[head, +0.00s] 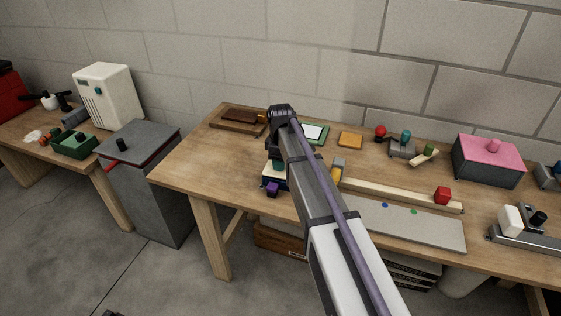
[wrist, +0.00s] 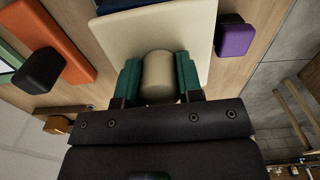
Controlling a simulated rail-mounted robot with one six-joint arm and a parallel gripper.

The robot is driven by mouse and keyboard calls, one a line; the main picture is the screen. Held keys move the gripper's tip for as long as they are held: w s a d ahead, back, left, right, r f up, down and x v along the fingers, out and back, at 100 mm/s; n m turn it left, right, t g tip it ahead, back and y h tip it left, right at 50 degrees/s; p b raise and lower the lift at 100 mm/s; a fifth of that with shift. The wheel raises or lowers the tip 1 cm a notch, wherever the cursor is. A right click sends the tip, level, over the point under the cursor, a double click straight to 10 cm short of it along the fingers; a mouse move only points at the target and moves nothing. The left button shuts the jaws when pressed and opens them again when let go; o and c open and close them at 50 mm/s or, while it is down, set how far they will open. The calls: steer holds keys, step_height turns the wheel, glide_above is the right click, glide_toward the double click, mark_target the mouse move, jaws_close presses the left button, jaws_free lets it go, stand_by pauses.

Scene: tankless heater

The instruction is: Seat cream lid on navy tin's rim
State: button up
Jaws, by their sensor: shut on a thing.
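My gripper (wrist: 159,80) is shut on the round cream knob of the cream lid (wrist: 150,32), with a green finger on each side of it. The lid is a flat square plate in the wrist view. A strip of the navy tin (wrist: 122,5) shows past the lid's upper left edge. In the head view my gripper (head: 278,163) is over the left part of the bench, and the navy tin (head: 281,184) shows in part below it. My arm hides much of both. I cannot tell whether the lid touches the tin's rim.
A purple block (wrist: 235,38) stands close beside the lid, and it also shows in the head view (head: 272,189). An orange piece with a dark knob (wrist: 52,45) lies on the other side. A wooden tray (head: 238,119) is at the back left. The bench's front left is clear.

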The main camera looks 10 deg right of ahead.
steer(key=shift+f+b, duration=0.35)
steer(key=shift+f, duration=0.1)
steer(key=o, duration=1.2)
steer(key=shift+r, duration=0.15)
step_height(320, 180, up, 11)
steer(key=p, duration=1.1)
steer(key=shift+f, duration=0.2)
